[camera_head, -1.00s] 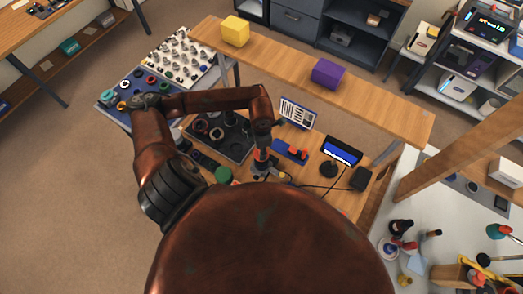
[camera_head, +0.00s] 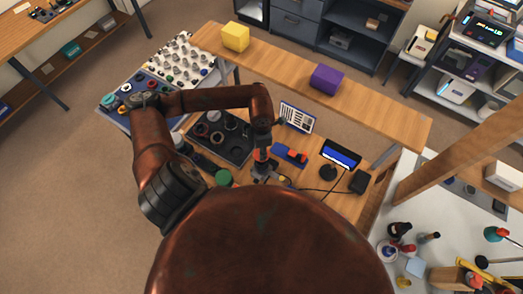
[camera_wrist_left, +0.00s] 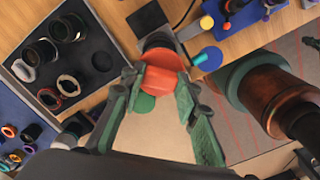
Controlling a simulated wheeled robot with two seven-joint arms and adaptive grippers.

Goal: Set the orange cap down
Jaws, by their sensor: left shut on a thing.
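The orange cap (camera_wrist_left: 165,74) is between the green-padded fingers of my left gripper (camera_wrist_left: 160,86), which is shut on it. In the head view the left gripper (camera_head: 261,152) points down over the wooden bench, and the orange cap (camera_head: 260,156) shows as a small patch at its tip. A dark round part (camera_wrist_left: 158,42) shows just beyond the cap in the wrist view; I cannot tell whether they touch. My right gripper is in neither view.
A dark tray (camera_head: 232,150) with rings and lens parts lies left of the gripper. A blue holder (camera_head: 283,151) with a red piece is at its right. A green round thing (camera_head: 223,178) stands nearby. A raised wooden shelf (camera_head: 285,66) runs behind.

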